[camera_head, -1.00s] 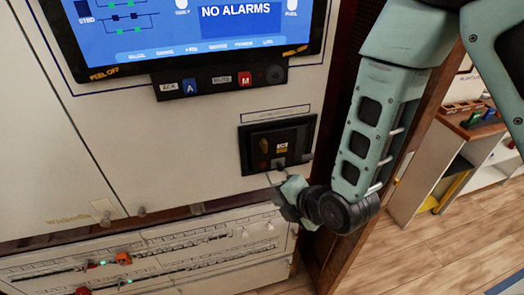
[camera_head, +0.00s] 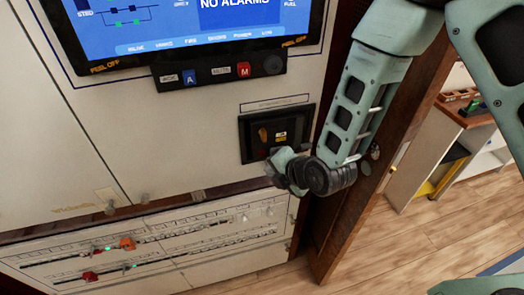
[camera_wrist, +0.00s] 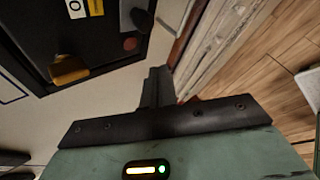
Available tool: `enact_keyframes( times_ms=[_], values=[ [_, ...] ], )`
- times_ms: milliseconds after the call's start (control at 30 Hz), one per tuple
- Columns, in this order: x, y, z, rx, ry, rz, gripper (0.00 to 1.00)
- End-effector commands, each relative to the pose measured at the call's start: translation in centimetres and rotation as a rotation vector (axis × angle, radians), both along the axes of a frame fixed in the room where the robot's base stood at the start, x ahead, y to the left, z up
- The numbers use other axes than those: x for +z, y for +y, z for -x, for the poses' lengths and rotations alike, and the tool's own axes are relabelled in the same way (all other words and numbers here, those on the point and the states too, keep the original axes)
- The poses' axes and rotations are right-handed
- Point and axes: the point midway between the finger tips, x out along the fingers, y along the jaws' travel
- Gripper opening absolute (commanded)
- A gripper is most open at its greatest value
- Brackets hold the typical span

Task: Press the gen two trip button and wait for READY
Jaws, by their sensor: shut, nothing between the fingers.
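I cannot make out a label for the gen two trip button. A black inset panel (camera_head: 278,122) is on the white cabinet face, with an orange-brown knob (camera_head: 263,134) and a small yellow label. The wrist view shows this panel (camera_wrist: 40,35) at upper left, with a yellow knob (camera_wrist: 68,70) and a dark red round button (camera_wrist: 130,44). My gripper (camera_head: 276,172) is at the panel's lower edge and hides part of it. In the wrist view its fingers (camera_wrist: 157,85) are shut and empty, below and right of the red button; contact cannot be told.
Breaker rows run along the lower cabinet, with an orange-red handle (camera_head: 127,243) and a red handle (camera_head: 90,276) at left. A screen (camera_head: 180,25) above reads NO ALARMS. A brown wooden door (camera_head: 375,170) stands right of the cabinet. Open wooden floor lies at right.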

Motion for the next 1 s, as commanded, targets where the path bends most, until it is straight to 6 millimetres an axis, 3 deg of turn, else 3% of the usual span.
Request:
enact_keyframes(
  times_ms=[333,1000],
  values=[
    [0.0,0.9,-3.0,0.001,-0.001,0.000,0.00],
    [0.0,0.9,-3.3,0.001,0.001,0.000,0.00]
  ],
)
